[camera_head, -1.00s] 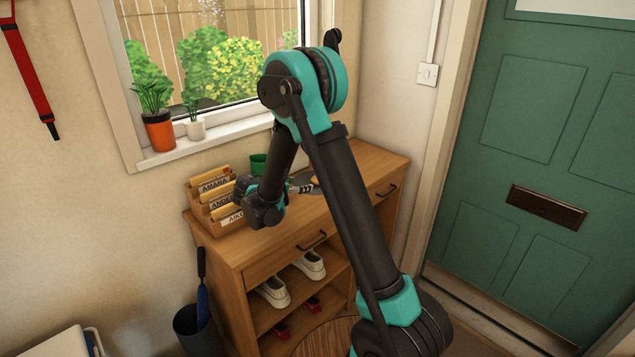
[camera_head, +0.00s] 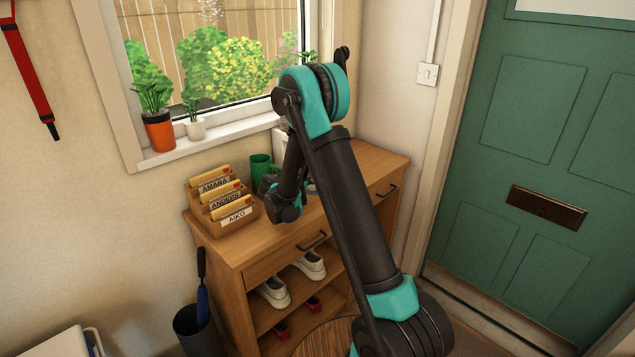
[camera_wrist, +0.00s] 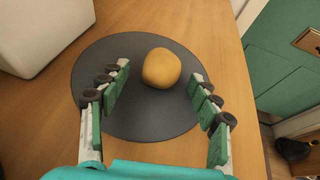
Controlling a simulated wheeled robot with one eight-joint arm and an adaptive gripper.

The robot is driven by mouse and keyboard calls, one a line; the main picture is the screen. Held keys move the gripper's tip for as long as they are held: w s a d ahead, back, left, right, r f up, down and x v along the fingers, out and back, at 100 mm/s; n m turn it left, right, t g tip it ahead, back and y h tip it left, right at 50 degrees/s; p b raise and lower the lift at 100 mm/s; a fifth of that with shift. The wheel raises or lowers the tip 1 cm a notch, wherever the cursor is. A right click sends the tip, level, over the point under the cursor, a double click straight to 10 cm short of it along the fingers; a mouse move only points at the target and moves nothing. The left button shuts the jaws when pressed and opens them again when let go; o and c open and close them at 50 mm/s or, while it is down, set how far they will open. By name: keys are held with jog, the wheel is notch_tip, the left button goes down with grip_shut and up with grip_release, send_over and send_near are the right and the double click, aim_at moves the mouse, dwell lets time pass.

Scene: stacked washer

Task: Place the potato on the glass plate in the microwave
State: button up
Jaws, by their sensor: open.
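The potato (camera_wrist: 162,68), a rounded yellow-brown lump, lies on a round dark grey plate (camera_wrist: 150,119) in the wrist view. The plate rests on the wooden cabinet top. My gripper (camera_wrist: 160,74) is open above the plate, with one green-padded finger on each side of the potato and gaps between. The potato sits near the level of the fingertips in the picture; I cannot tell their height above it. In the head view my arm hides the potato and most of the plate. No microwave can be made out for certain.
A white boxy object (camera_wrist: 50,32) stands at upper left in the wrist view, close to the plate. On the wooden cabinet (camera_head: 235,247) are a letter rack (camera_head: 222,205) and a green cup (camera_head: 260,168). A green door (camera_head: 535,150) is at the right.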

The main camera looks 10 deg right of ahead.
jog(key=c, duration=1.4)
jog(key=shift+o, duration=0.2)
jog(key=shift+r, duration=0.1)
jog(key=shift+s+d+r, duration=0.15)
jog(key=shift+s+r, duration=0.05)
jog(key=shift+r, duration=0.2)
notch_tip(320, 180, up, 6)
jog(key=shift+f, duration=0.1)
jog(key=s+d, duration=1.1)
jog(key=s, duration=0.4)
jog(key=w+a+r+n+t+y, duration=0.2)
jog(key=w+a+n+y, duration=0.3)
jog(key=w, duration=0.3)
jog(key=shift+t, duration=0.7)
